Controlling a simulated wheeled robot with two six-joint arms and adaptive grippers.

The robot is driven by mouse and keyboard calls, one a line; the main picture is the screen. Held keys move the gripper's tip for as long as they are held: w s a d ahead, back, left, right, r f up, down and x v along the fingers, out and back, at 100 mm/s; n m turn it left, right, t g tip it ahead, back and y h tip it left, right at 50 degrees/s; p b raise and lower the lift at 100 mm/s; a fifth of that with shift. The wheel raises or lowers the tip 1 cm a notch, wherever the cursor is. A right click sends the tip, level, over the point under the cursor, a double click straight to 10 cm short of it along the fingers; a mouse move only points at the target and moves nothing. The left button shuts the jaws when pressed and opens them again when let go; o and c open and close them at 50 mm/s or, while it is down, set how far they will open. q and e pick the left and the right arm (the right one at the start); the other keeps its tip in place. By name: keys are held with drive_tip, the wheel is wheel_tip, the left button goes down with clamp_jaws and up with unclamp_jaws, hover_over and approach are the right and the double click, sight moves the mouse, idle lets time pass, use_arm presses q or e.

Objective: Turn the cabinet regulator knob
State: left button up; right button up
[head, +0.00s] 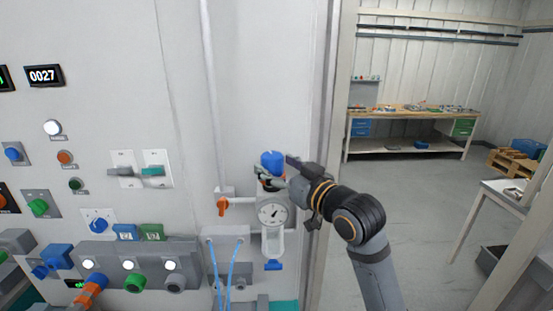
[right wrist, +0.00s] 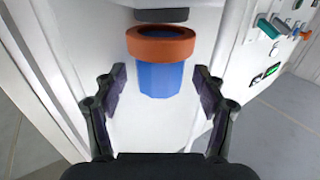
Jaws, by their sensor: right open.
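The blue regulator knob (head: 272,158) sits at the top of the regulator on the cabinet panel, above a round pressure gauge (head: 272,212). In the right wrist view the blue knob (right wrist: 160,80) has an orange ring (right wrist: 160,43) at its base. My right gripper (head: 278,168) is open at the knob and partly hides its lower part in the head view. In the right wrist view its fingers (right wrist: 159,84) stand one on each side of the knob, with gaps showing on both sides. My left gripper is not in view.
An orange valve handle (head: 222,206) is on the pipe left of the gauge. Blue tubes (head: 233,270) hang below it. The panel's left part carries several buttons, switches and connectors. Open floor (head: 400,195) lies to the right, with a workbench (head: 410,112) at the back.

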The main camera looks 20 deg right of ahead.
drive_tip(key=shift+w+a, duration=0.1)
drive_tip(key=shift+w, duration=0.1)
drive_tip(key=c, duration=1.2)
drive_tip(key=shift+o, duration=0.2)
